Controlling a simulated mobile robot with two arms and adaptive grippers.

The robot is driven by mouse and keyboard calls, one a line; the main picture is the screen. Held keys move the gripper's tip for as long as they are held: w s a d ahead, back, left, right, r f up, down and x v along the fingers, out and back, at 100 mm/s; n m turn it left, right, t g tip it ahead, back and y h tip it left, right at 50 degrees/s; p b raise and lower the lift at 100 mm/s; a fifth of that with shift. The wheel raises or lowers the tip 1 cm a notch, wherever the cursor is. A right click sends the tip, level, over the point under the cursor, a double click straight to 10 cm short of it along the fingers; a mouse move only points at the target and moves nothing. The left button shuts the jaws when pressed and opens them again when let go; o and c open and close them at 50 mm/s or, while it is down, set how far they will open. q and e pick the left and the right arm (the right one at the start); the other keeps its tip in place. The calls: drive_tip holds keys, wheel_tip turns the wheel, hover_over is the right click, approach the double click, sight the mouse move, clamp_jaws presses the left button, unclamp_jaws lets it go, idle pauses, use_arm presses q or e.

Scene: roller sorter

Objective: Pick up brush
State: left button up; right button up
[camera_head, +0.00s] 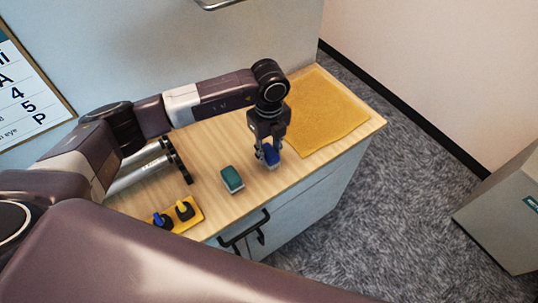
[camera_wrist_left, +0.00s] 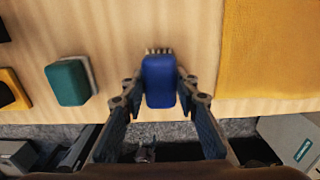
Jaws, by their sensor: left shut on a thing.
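A blue brush (camera_head: 271,155) is between the fingers of my left gripper (camera_head: 267,153), over the front part of the wooden counter. In the left wrist view the blue brush (camera_wrist_left: 159,82) has its bristles showing at the far end, and the fingers of my left gripper (camera_wrist_left: 158,92) close on its two sides. I cannot tell whether the brush touches the counter. A green brush or eraser-like block (camera_head: 232,180) lies on the counter to the left; it also shows in the left wrist view (camera_wrist_left: 68,83). My right gripper is not in view.
A yellow cloth (camera_head: 325,112) covers the right part of the counter (camera_head: 215,150). A yellow holder (camera_head: 190,222) with dark and blue pieces and a metal roller rack (camera_head: 145,170) stand at the left. Black handles (camera_head: 246,233) stick out from the cabinet front.

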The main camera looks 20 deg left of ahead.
sight(269, 151)
use_arm(q)
drive_tip(key=shift+r, duration=0.15)
drive_tip(key=shift+c, duration=0.2)
drive_tip(key=shift+r, duration=0.25)
wheel_tip(269, 151, up, 19)
drive_tip(key=b, duration=0.5)
drive_tip(key=shift+r, duration=0.15)
